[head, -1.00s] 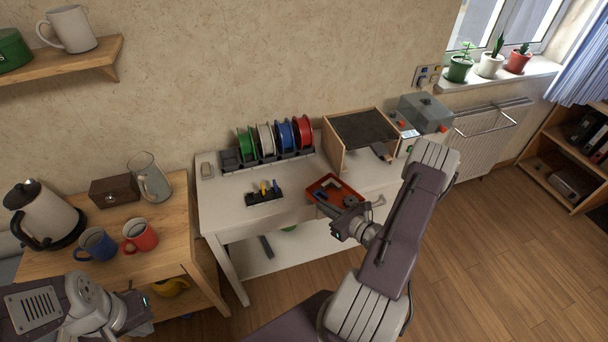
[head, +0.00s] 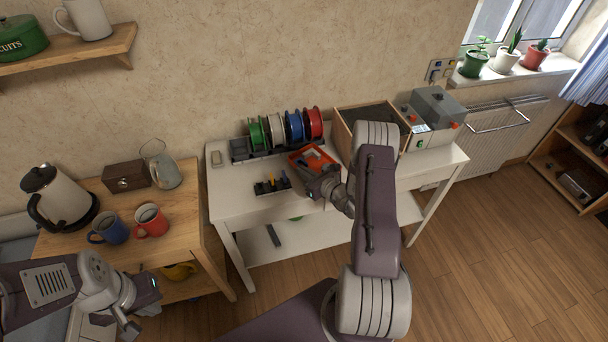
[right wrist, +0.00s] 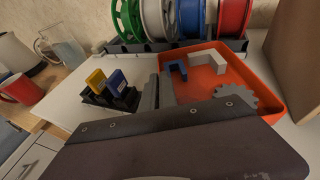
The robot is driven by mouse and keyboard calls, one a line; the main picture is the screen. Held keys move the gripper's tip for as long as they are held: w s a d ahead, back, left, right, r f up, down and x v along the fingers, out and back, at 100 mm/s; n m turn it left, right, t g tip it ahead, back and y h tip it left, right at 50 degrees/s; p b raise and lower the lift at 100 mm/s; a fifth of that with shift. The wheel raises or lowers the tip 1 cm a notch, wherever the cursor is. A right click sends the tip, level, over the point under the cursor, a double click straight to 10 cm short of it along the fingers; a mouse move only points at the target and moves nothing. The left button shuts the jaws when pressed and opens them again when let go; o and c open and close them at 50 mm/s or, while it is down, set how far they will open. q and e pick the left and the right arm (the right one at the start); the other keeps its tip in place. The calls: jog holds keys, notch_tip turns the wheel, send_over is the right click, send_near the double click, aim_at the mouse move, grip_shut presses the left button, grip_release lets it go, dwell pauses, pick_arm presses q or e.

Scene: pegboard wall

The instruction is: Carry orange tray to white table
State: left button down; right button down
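The orange tray (head: 300,160) is over the back middle of the white table (head: 228,207), close in front of the spool rack. I cannot tell whether it rests on the table. In the right wrist view the tray (right wrist: 270,103) looks level and holds a blue bracket (right wrist: 177,70), a pale angled block (right wrist: 208,60) and a grey gear (right wrist: 222,92). My right gripper (head: 312,172) is at the tray's near side; in the right wrist view its fingers (right wrist: 159,90) are close together around the tray's wall. My left gripper (head: 130,328) is empty beside the wooden table; its opening is unclear.
A rack of several spools (head: 280,135) stands behind the tray. A black holder (head: 271,187) with coloured tools stands to its left, and an open wooden box (head: 341,130) to its right. The wooden table bears a kettle (head: 58,197) and mugs (head: 151,220). The table's front left is clear.

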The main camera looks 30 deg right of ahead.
jog(key=shift+f, duration=0.75)
jog(key=shift+f, duration=0.2)
jog(key=c, duration=1.7)
grip_release()
jog(key=shift+s, duration=0.1)
jog(key=shift+r, duration=0.15)
